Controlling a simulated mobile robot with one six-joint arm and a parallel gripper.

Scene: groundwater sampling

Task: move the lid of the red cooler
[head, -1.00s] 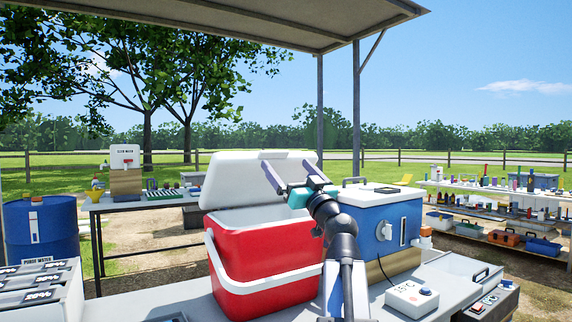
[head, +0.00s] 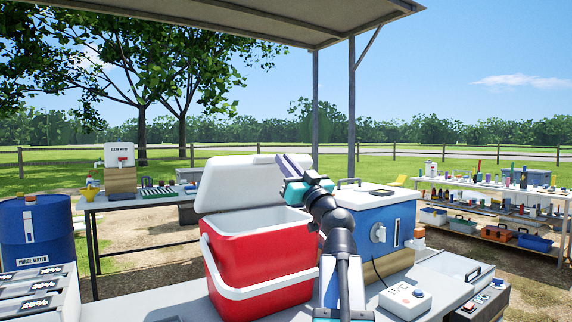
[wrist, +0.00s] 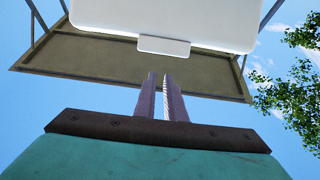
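The red cooler (head: 262,245) stands on the bench with its white handle across the front. Its white lid (head: 235,185) is open, tilted up along the far side; the lid also fills the top of the wrist view (wrist: 165,15), with a small white tab (wrist: 165,46) on its edge. My gripper (head: 288,162) is in front of the lid's right part in the head view.
A blue box (head: 375,222) stands right of the cooler, with a small white control box (head: 405,300) before it. Grey labelled bins (head: 38,297) and a blue drum (head: 37,240) are at left. A canopy (head: 240,14) is overhead.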

